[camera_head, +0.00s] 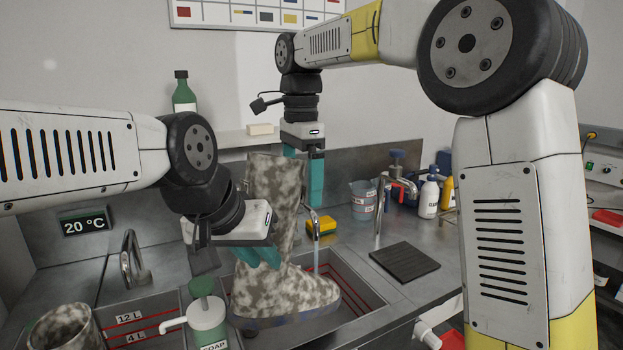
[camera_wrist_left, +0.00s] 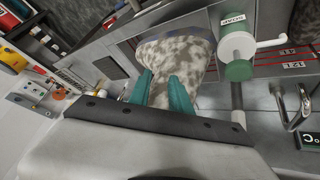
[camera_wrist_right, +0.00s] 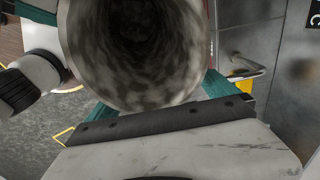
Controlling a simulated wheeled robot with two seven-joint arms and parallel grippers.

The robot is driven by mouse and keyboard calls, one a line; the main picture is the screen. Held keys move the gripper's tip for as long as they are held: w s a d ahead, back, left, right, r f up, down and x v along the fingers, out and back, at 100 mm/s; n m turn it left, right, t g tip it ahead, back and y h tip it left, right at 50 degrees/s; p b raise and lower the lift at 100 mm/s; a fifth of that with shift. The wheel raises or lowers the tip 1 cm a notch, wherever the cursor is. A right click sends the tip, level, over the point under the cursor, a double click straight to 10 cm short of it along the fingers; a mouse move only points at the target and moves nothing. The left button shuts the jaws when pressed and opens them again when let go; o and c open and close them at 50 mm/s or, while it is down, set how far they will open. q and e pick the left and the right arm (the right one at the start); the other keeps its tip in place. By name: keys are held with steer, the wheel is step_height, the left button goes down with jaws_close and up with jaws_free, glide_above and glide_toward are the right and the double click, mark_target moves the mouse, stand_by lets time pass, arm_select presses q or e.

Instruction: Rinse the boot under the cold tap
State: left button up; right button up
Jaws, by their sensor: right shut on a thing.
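A tall boot with mottled grey-brown dirt (camera_head: 275,185) stands upright in the right-hand sink (camera_head: 375,292), its toe pointing right. My right gripper (camera_head: 303,165) is shut on the top of its shaft; the right wrist view looks into the boot's opening (camera_wrist_right: 135,45) between the teal fingers. My left gripper (camera_head: 262,256) is by the ankle, its fingers apart; the left wrist view shows the boot (camera_wrist_left: 185,55) just beyond them. A tap spout (camera_head: 313,218) behind the boot runs a thin water stream (camera_head: 316,256) near the foot. I cannot tell whether the water touches it.
A second dirty boot (camera_head: 68,328) is at lower left. A green soap dispenser (camera_head: 208,322) stands in front, close to my left gripper. A yellow sponge (camera_head: 321,226), a beaker (camera_head: 363,205) and another tap (camera_head: 382,200) are behind. A black mat (camera_head: 405,262) lies right of the sink.

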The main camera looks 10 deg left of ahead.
steer(key=shift+a, duration=0.1)
steer(key=shift+t, duration=0.5)
steer(key=shift+c, duration=0.7)
steer(key=shift+w+d+r+m+t+h, duration=0.1)
steer(key=shift+d+m+t+h, duration=0.05)
steer(key=shift+m+t+h, duration=0.3)
steer(key=shift+w+d+r+m+t+h, duration=0.1)
steer(key=shift+m+t+h, duration=0.2)
steer(key=shift+t, duration=0.25)
steer(key=shift+c, duration=0.2)
steer(key=shift+f, duration=8.15)
steer(key=shift+w+a+r, duration=0.1)
steer(key=shift+w+a, duration=1)
steer(key=shift+w, duration=0.55)
steer(key=shift+w+a, duration=1.1)
steer(key=shift+w, duration=0.6)
steer(key=shift+w+a+r, duration=0.1)
steer(key=shift+w+a, duration=1)
steer(key=shift+w, duration=0.55)
